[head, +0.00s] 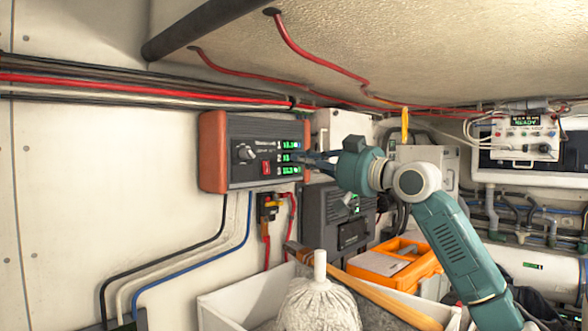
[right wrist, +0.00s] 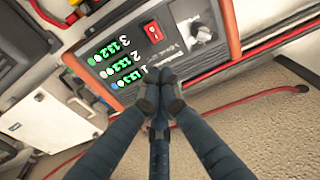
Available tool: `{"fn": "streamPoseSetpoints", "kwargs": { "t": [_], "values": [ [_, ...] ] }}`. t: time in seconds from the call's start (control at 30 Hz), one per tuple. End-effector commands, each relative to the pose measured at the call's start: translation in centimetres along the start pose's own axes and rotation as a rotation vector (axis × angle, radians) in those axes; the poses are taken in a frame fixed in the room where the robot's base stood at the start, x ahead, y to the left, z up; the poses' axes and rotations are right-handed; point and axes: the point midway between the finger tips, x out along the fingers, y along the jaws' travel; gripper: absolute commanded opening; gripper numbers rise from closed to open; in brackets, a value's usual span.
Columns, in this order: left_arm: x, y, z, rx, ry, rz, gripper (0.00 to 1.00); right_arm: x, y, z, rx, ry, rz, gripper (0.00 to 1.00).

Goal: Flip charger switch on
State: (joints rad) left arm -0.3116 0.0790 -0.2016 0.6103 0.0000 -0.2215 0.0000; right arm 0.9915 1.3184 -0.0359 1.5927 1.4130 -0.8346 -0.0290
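The charger (head: 240,178) is a dark panel with orange end caps on the white wall. Its red rocker switch (head: 266,168) sits between a round knob (head: 245,153) and three lit green displays. The switch also shows in the right wrist view (right wrist: 152,30); I cannot tell its position. My right gripper (head: 303,157) is in front of the displays, to the right of the switch. In the right wrist view its fingertips (right wrist: 158,78) are together and empty, pointing at the panel below the switch. I cannot tell whether they touch the panel. My left gripper is not in view.
Red and black cables (head: 150,85) run along the wall above the charger. A dark grey unit (head: 325,212) and a battery switch (head: 268,207) sit below it. A mop head (head: 318,305) and an orange toolbox (head: 425,268) are lower down. The wall left of the charger is clear.

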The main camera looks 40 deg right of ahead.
Motion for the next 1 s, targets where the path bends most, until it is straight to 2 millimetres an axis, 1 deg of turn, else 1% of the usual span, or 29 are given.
{"fn": "streamPoseSetpoints", "kwargs": {
  "t": [0.03, 0.1, 0.17, 0.23, 0.37, 0.5, 0.6, 1.0],
  "values": [
    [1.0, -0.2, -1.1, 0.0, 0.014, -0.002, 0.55, -1.0, 0.1, 0.0, -0.003, 0.004, 0.004, 0.0],
    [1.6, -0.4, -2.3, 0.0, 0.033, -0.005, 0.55, -2.2, 0.1, -0.3, -0.003, 0.005, 0.004, 0.0],
    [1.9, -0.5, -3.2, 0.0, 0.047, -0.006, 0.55, -2.9, 0.1, -0.6, -0.003, 0.004, 0.004, 0.0],
    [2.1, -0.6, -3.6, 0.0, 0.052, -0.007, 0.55, -3.6, 0.1, -0.9, -0.002, 0.005, 0.003, 0.0],
    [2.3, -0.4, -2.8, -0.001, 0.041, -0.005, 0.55, -4.2, 0.1, -1.1, -0.002, 0.003, 0.002, 0.0],
    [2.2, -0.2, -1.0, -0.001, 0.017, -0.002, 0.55, -4.3, 0.1, -1.3, -0.001, 0.003, 0.002, 0.0],
    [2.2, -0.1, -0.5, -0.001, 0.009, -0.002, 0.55, -4.2, 0.1, -1.3, -0.001, 0.003, 0.002, 0.0],
    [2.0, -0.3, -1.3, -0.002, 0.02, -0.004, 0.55, -4.2, 0.1, -1.5, -0.001, 0.004, 0.002, 0.0]
  ]
}}
